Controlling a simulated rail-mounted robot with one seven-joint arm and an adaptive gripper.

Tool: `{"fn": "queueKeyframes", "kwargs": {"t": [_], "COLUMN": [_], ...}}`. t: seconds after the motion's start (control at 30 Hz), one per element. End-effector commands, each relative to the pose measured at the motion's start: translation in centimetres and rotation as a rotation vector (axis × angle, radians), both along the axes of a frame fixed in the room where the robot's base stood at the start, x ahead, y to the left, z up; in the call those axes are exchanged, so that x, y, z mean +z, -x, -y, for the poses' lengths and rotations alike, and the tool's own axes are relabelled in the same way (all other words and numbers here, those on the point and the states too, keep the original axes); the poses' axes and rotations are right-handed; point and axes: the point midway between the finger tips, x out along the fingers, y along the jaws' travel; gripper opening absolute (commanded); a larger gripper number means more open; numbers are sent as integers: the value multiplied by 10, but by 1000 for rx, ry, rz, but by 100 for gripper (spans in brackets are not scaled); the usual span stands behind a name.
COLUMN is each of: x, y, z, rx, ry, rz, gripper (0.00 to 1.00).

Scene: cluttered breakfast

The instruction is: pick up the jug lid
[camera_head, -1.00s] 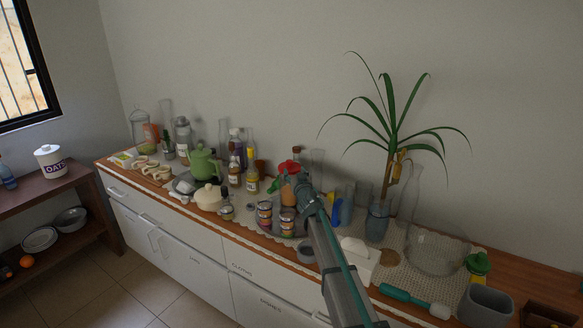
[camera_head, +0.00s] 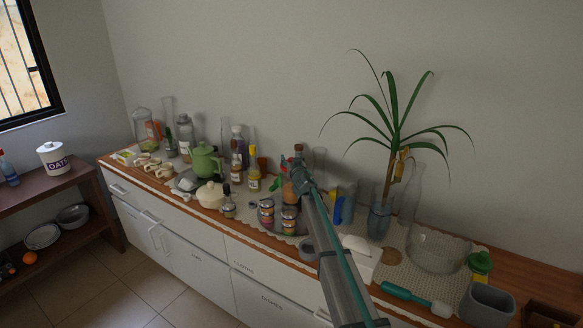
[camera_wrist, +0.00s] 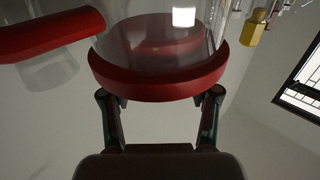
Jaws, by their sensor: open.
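The jug lid (camera_wrist: 158,84) shows in the wrist view as a thick red band across the end of a clear glass jug (camera_wrist: 165,42). A red bar (camera_wrist: 45,36), which looks like the jug's handle, lies to the left. My gripper (camera_wrist: 160,93) is open, with one fingertip at each side of the lid's edge. I cannot tell whether the fingertips touch it. In the head view my gripper (camera_head: 299,176) is small and covers most of the jug; only a bit of red (camera_head: 284,158) shows beside it.
A potted plant (camera_head: 380,222) and a glass bowl (camera_head: 435,250) stand to the right. The wall is close behind.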

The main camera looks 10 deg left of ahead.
Motion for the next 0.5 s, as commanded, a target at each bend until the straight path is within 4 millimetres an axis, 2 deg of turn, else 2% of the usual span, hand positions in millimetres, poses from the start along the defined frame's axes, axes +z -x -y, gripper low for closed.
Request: {"fn": "queueKeyframes", "kwargs": {"t": [0.13,0.5], "x": [0,0], "y": [1,1], "z": [0,0], "rx": [0,0], "ry": [0,0], "rz": [0,0], "gripper": [59,0]}}
